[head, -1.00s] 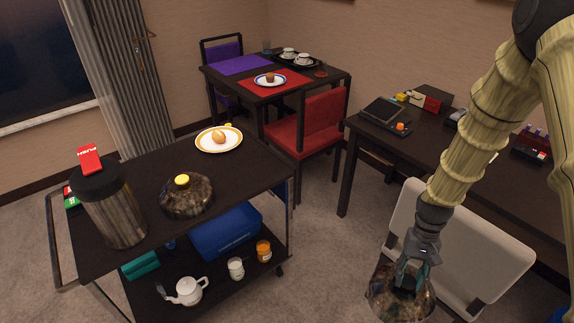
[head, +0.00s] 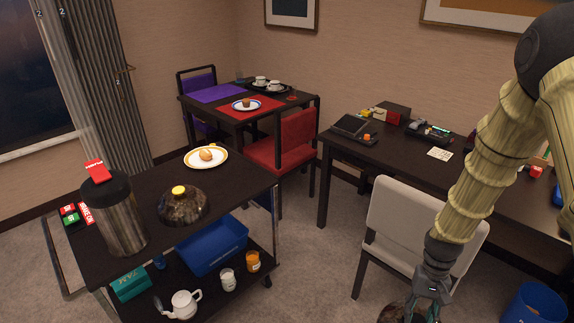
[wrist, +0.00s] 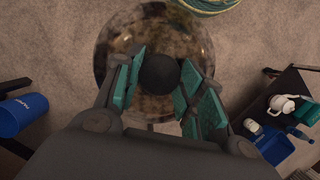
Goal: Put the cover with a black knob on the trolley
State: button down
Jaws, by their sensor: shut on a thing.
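The cover with a black knob is a round, mottled brown dome. In the wrist view the cover (wrist: 118,58) hangs below my gripper (wrist: 160,75), with its black knob (wrist: 158,73) between the two teal-padded fingers. My gripper is shut on that knob. In the head view my gripper (head: 428,290) is low at the right, and only part of the cover (head: 392,314) shows at the bottom edge. The dark trolley (head: 135,182) stands at the left, well apart from my gripper. A similar cover with a yellow knob (head: 183,208) sits on its top.
The trolley top also holds a steel canister (head: 120,222) and a plate with a bun (head: 190,163). Its bare top shows between them. A white chair (head: 415,220) stands behind my gripper, beside a dark desk (head: 345,155). A blue bin (head: 535,303) is at lower right.

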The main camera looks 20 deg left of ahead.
aim_at(151, 185)
jog(key=k, duration=0.55)
jog(key=u, duration=1.85)
jog(key=i, duration=0.5)
